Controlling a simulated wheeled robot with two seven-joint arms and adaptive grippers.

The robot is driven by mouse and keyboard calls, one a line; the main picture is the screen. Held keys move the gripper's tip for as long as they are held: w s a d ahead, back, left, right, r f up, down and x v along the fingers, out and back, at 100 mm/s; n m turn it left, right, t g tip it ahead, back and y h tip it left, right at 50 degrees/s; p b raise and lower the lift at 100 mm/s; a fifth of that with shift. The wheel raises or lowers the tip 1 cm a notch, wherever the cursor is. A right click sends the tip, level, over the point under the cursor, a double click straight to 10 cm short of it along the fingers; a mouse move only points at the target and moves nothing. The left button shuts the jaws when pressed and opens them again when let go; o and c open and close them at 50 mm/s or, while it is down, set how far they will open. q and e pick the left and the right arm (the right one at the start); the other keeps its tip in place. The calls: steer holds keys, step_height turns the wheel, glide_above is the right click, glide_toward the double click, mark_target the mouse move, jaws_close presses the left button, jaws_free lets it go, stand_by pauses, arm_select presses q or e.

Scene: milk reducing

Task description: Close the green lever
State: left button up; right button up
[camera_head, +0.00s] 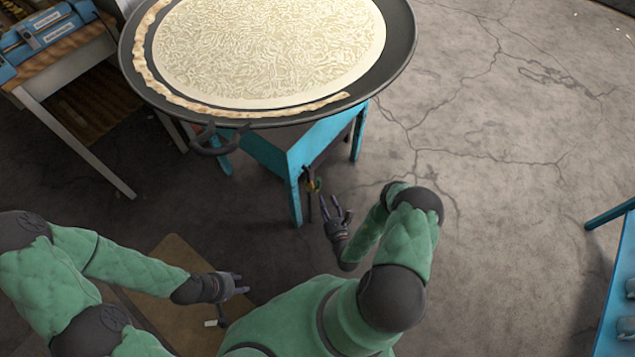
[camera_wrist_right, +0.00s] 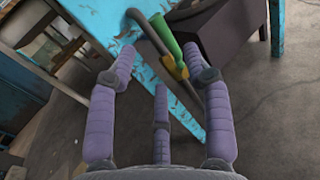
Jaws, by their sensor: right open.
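The green lever (camera_wrist_right: 191,62) sits on a brass-coloured valve and pipe beside a worn blue stand leg (camera_wrist_right: 150,75) in the right wrist view. It shows small in the head view (camera_head: 315,185), under the pan. My right gripper (camera_head: 338,207) is open and empty, just below and right of the lever. In the right wrist view its purple fingers (camera_wrist_right: 165,85) are spread, with the lever beyond the right finger, and no clear contact shows. My left gripper (camera_head: 243,283) hangs at lower left, its fingers apart and empty.
A large dark pan (camera_head: 405,50) of pale, milky contents rests on the blue stand (camera_head: 290,155). Its side handle (camera_head: 210,145) juts toward me. A table (camera_head: 55,65) stands at left and a blue shelf (camera_head: 615,290) at right. The floor (camera_head: 490,200) between is clear.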

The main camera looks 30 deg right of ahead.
mark_target(318, 183)
steer(key=b+x, duration=0.2)
steer(key=x, duration=0.8)
steer(key=shift+w+a, duration=0.1)
steer(key=shift+w, duration=0.1)
jaws_close()
